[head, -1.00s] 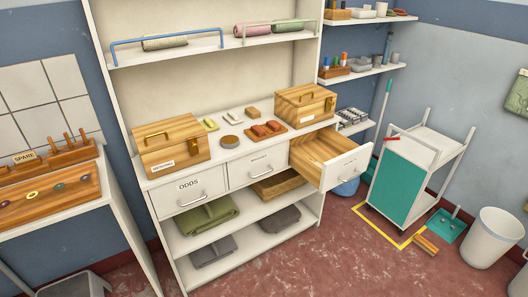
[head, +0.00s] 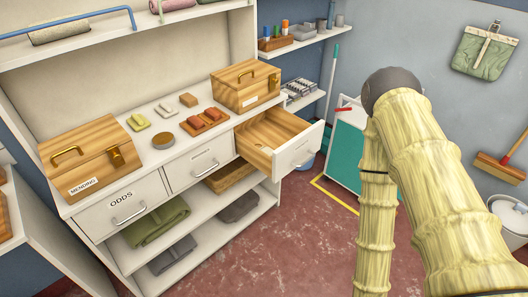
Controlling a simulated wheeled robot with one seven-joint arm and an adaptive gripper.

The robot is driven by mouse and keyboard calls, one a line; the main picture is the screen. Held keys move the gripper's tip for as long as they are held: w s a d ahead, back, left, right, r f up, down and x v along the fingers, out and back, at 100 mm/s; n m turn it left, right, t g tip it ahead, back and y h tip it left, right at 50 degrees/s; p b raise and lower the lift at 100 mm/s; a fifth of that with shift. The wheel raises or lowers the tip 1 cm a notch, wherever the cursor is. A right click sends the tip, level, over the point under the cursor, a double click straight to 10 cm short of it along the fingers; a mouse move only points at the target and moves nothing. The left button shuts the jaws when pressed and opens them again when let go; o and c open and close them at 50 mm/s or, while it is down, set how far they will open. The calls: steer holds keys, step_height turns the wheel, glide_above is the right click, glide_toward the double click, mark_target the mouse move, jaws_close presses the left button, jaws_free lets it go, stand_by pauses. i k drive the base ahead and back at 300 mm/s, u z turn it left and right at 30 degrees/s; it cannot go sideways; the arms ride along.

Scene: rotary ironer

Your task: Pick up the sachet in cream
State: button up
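A small cream piece (head: 165,109), which looks like the cream sachet, lies on the white counter (head: 111,158) between a yellow-green piece (head: 138,122) and a tan piece (head: 188,99). It is too small to make out its details. My arm shows at the right as pale yellow, ribbed links with a dark grey joint. My gripper is not in view, so I cannot see its fingers or whether it holds anything.
The mending box (head: 90,158) and another wooden box (head: 246,86) flank the counter items. A round tin (head: 163,140) and a tray with reddish blocks (head: 205,121) lie in front. An open, seemingly empty drawer (head: 298,152) juts out at the right.

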mark_target(268, 150)
steer(key=z, duration=1.5)
steer(key=i, duration=0.8)
steer(key=u, duration=2.25)
